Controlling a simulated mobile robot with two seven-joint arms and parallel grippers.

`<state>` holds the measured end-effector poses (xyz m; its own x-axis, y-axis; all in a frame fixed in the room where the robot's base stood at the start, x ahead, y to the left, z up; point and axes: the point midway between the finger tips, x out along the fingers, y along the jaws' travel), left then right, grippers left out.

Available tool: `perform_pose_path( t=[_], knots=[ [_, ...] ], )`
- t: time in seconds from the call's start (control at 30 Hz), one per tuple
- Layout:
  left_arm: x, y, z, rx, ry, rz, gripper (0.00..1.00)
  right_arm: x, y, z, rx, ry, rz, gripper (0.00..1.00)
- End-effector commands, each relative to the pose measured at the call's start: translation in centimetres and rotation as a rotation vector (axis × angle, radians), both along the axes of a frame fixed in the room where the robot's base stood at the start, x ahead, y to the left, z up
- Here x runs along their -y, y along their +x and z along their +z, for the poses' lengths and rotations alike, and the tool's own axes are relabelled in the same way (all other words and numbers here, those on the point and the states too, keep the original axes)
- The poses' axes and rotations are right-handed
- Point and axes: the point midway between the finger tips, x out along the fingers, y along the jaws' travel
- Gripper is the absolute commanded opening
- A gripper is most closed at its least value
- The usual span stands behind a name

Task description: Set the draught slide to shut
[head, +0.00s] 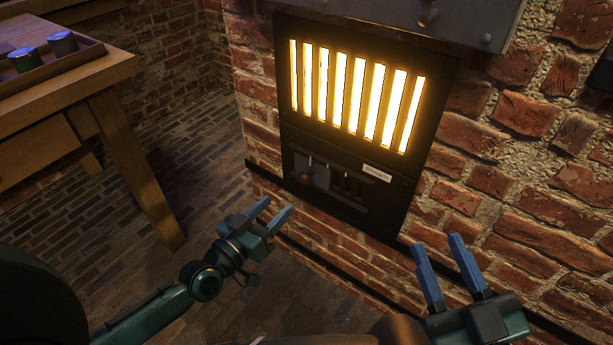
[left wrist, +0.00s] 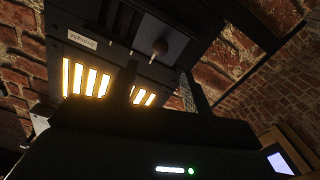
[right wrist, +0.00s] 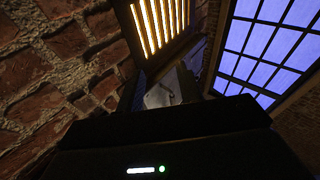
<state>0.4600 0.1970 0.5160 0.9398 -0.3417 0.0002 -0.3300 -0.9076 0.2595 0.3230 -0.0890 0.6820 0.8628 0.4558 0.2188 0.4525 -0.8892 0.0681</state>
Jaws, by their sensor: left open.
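The draught slide (head: 313,172) is a grey plate at the left end of a dark slotted panel (head: 392,212) under the glowing grate. Dark slots show uncovered to its right, beside a white label (head: 377,173). My right gripper (head: 440,246) is open and empty in front of the brick wall, right of and below the panel.
The barred grate (head: 355,95) glows yellow above the slide. A dark rail (head: 330,279) runs low along the brick wall. A wooden table (head: 125,130) with jars in a tray (head: 75,61) stands at the left. The floor between table and wall is clear.

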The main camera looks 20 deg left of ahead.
Motion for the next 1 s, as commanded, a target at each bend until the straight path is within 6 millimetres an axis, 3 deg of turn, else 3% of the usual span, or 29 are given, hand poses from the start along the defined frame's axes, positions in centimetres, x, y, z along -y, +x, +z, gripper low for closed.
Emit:
perform_pose_path(
  t=[0.3, 0.5, 0.7, 1.0],
  knots=[
    [2.3, 6.5, -0.1, 0.004, -0.004, 0.001, 0.50, 0.0, 0.5, 0.9, 0.096, 0.007, 0.011, 0.36],
    [3.3, 9.3, -0.1, 0.002, -0.001, 0.002, 0.50, 0.2, 0.9, 2.0, 0.171, 0.003, 0.012, 0.36],
    [3.7, 10.5, 0.0, 0.002, 0.000, 0.001, 0.50, 0.2, 1.0, 2.5, 0.200, 0.000, 0.011, 0.36],
    [3.7, 10.5, 0.0, 0.000, 0.001, 0.001, 0.48, 0.2, 1.0, 2.7, 0.209, -0.002, 0.013, 0.36]
  ],
)
